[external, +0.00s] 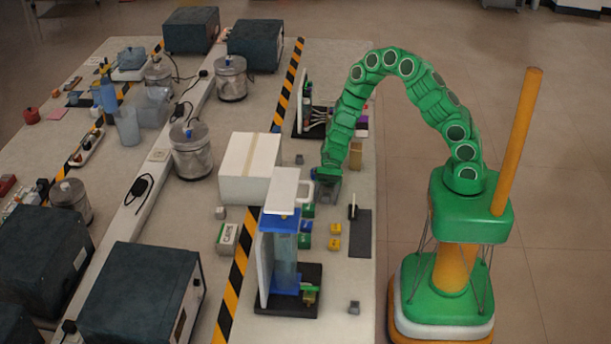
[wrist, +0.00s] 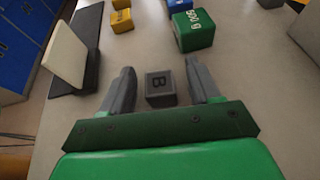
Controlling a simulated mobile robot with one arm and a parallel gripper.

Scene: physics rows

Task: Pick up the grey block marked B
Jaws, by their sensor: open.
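The grey block marked B (wrist: 160,89) sits on the tabletop in the wrist view, with its dark letter on the top face. My gripper (wrist: 160,70) is open, with one grey finger on each side of the block. A gap shows between the block and each finger, and the block sits back from the fingertips. In the external view my gripper (external: 327,188) is low over the table, beside the white box. I cannot make out the marked block there; the gripper seems to hide it.
A green block (wrist: 192,30), yellow block (wrist: 122,20) and blue block (wrist: 180,5) lie beyond the fingers. An upright white panel (wrist: 65,50) stands at left. In the external view, a white box (external: 249,169) and a tower-like stand (external: 284,260) are close by.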

